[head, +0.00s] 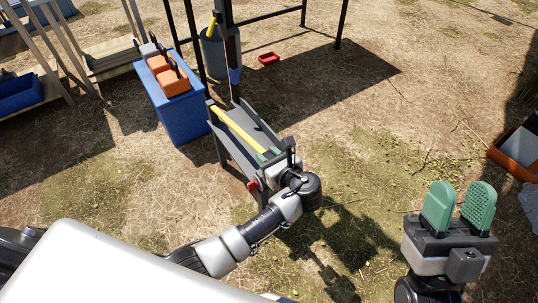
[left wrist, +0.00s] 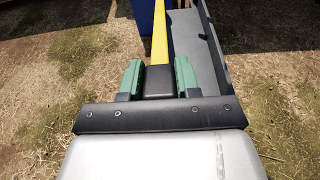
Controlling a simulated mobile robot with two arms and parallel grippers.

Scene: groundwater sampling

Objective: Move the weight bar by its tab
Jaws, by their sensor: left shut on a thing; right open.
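The weight bar is a long yellow bar (head: 238,129) lying along a dark grey trough (head: 224,144) in the head view. Its yellow length also runs away from me in the left wrist view (left wrist: 160,38). Its black tab (left wrist: 158,84) is at the near end, between the green fingers of my left gripper (left wrist: 158,72), which is shut on it. In the head view my left gripper (head: 270,156) is at the near end of the trough, with its fingers partly hidden. My right gripper (head: 458,208) is open and empty at the lower right, over the ground.
A blue box (head: 184,117) with orange items (head: 169,75) stands left of the trough. A grey bin (head: 214,52) and a small red tray (head: 269,58) are behind. An orange-rimmed container (head: 516,157) is at the right edge. The ground between is mostly clear dirt and grass.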

